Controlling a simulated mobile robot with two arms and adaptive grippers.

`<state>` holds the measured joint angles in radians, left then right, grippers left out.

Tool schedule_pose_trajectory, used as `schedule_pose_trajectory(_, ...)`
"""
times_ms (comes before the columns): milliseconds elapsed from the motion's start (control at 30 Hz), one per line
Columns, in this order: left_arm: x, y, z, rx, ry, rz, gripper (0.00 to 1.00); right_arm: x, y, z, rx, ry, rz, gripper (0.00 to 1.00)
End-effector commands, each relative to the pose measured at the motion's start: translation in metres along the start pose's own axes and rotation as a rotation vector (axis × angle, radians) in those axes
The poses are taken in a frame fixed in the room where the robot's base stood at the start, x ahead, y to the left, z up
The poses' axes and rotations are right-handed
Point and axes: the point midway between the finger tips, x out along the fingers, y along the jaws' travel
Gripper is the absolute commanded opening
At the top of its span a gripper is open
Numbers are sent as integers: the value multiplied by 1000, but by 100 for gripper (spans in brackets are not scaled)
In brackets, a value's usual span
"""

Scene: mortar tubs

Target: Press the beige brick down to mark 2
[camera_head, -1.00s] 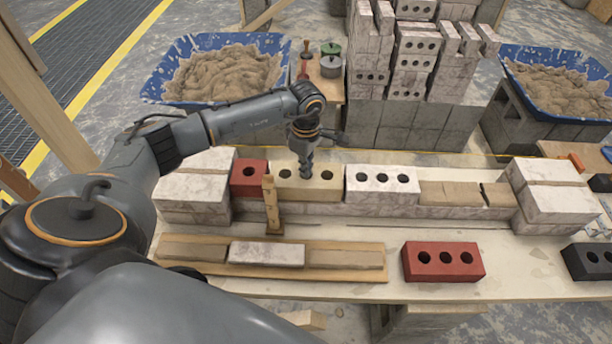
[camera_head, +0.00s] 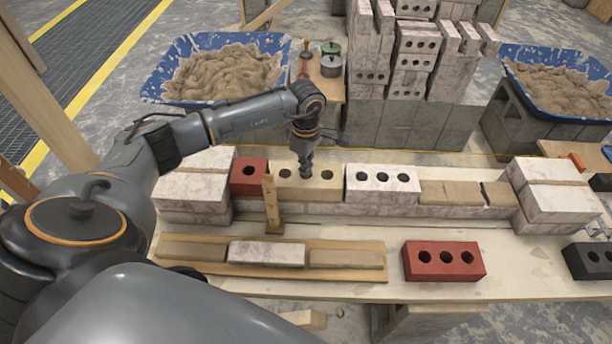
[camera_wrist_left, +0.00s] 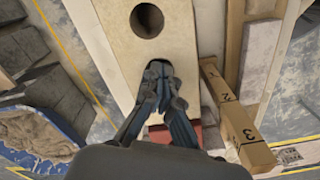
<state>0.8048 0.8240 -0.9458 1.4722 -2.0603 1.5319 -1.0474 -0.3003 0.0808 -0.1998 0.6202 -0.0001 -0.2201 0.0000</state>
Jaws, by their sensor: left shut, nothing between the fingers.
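The beige brick (camera_head: 330,190) lies in the wall's upper course, between a red brick (camera_head: 249,177) and a white three-hole brick (camera_head: 382,183). It also shows in the left wrist view (camera_wrist_left: 175,30), with one hole visible. My left gripper (camera_head: 306,176) points down with shut, empty fingers at the middle of its top face. The fingertips appear to touch it; they also show in the left wrist view (camera_wrist_left: 158,68). A wooden marked post (camera_head: 271,203) stands in front of the brick. Its numbers, including 2 and 3, show on it in the left wrist view (camera_wrist_left: 235,117). The brick's level against the marks is unclear.
White block stacks (camera_head: 195,188) and (camera_head: 560,195) end the wall. In front lie a board with several bricks (camera_head: 215,270), a loose red brick (camera_head: 443,262) and a black brick (camera_head: 590,260). Blue mortar tubs (camera_head: 165,75) and (camera_head: 520,60) stand behind.

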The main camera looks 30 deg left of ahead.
Motion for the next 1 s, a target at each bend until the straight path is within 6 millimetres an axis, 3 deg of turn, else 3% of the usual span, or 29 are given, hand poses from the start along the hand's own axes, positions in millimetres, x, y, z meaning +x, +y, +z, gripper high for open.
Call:
schedule_pose_trajectory(167, 4, -5, 2, 4, 0, -15, 0, -1, 0, 0, 0, 0, 0, 40)
schedule_pose_trajectory(733, -44, -1, 0, 1, 1, -4, 0, -28, 0, -2, 0, 0, 0, 40)
schedule_pose_trajectory(1000, -49, -1, 0, 0, 0, -3, 0, -30, 0, -3, 0, 0, 0, 40)
